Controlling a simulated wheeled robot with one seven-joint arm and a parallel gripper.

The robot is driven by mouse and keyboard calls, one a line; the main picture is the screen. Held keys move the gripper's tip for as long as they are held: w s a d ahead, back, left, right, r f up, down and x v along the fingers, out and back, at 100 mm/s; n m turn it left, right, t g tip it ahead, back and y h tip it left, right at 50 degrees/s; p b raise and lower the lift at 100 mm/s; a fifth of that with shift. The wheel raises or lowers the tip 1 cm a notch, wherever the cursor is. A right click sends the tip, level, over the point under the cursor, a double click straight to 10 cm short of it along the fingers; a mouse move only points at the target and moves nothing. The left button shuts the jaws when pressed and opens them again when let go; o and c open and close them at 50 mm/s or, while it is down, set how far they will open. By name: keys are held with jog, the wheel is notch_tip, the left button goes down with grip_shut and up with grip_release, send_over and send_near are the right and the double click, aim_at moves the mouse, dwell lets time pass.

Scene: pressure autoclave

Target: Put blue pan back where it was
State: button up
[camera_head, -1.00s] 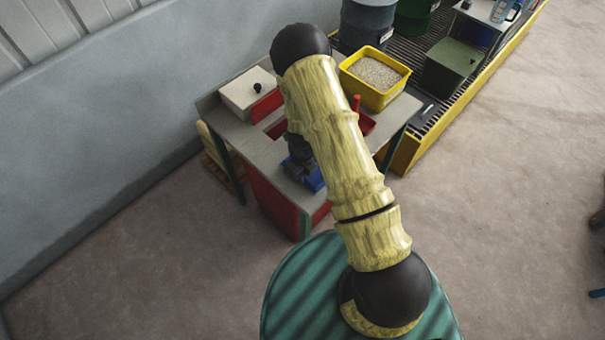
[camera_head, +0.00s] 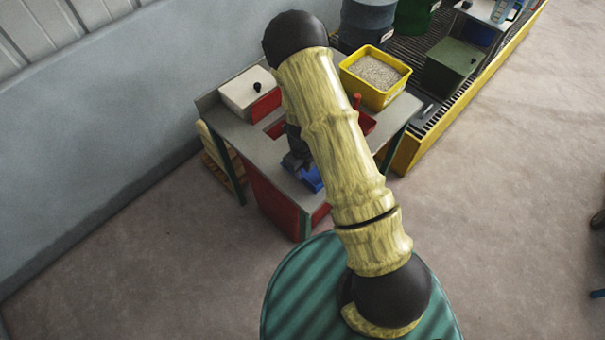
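The blue pan (camera_head: 312,179) shows at the near edge of the grey table (camera_head: 232,130). My arm covers its right part. My gripper (camera_head: 298,162) is a dark shape directly above and against the pan's far left side. Its fingers are too small and too hidden to tell whether they are open or shut on the pan. I cannot tell whether the pan rests on the table or is held just above it.
A white-lidded red box (camera_head: 250,92) stands at the table's left. A yellow tub of pale granules (camera_head: 374,77) stands at its back right. A red container (camera_head: 367,124) shows behind my arm. A yellow-edged grating with drums and a green box (camera_head: 452,64) lies beyond.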

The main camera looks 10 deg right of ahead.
notch_tip(320, 180, up, 9)
jog(key=shift+f+b, duration=0.15)
jog(key=shift+b, duration=0.3)
dwell(0.3)
jog(key=s+d+r+n+t, duration=0.1)
jog(key=s+r+n, duration=0.3)
jog(key=n, duration=0.5)
jog(key=s+d+r+n, duration=0.3)
jog(key=s+r+n, duration=0.2)
jog(key=r+n, duration=0.3)
jog(key=s+d+r+n+t, duration=0.1)
jog(key=s+r+n, duration=0.3)
jog(key=n, duration=0.7)
notch_tip(320, 180, up, 2)
jog(key=shift+s+d+r+n+t, duration=0.1)
jog(key=shift+s+d+n+t, duration=0.25)
jog(key=shift+d, duration=0.2)
jog(key=shift+w, duration=0.1)
